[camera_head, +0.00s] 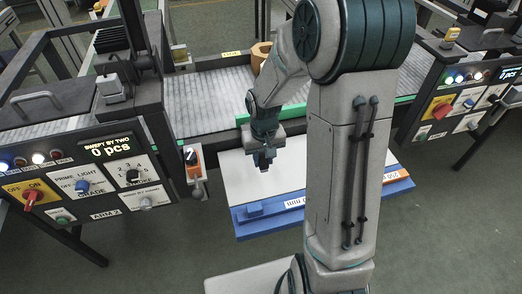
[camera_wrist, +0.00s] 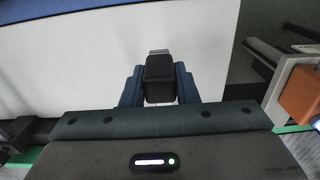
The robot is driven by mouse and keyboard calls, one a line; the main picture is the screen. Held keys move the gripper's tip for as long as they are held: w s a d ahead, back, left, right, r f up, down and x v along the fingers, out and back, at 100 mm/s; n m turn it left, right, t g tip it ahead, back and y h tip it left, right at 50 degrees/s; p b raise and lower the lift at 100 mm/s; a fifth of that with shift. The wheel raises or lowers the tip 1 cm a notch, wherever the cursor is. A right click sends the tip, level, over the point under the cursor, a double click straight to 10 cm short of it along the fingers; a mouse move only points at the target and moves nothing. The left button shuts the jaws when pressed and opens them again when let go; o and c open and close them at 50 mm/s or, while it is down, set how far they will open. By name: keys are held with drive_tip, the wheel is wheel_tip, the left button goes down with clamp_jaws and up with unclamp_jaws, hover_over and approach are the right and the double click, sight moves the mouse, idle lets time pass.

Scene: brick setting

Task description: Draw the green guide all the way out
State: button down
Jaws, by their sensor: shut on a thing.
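The green guide (camera_head: 404,99) shows as a green strip along the front edge of the conveyor, partly hidden by my arm. Bits of green also show at the lower left of the wrist view (camera_wrist: 24,160). My gripper (camera_head: 264,167) points down over the white board, just in front of the conveyor. In the wrist view my gripper (camera_wrist: 160,85) has its blue fingers on both sides of a black knob (camera_wrist: 160,72) and is shut on it. Whether the knob joins the green guide is hidden.
An orange-and-grey switch post (camera_head: 194,165) stands close on the left. Control panels (camera_head: 90,180) flank the conveyor (camera_head: 200,100); a tan object (camera_head: 260,55) is on it.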

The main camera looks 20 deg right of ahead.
drive_tip(key=shift+s, duration=0.75)
drive_tip(key=c, duration=1.1)
unclamp_jaws()
drive_tip(key=shift+s, duration=0.1)
drive_tip(key=shift+r, duration=0.3)
wheel_tip(320, 180, up, 13)
drive_tip(key=shift+r, duration=0.15)
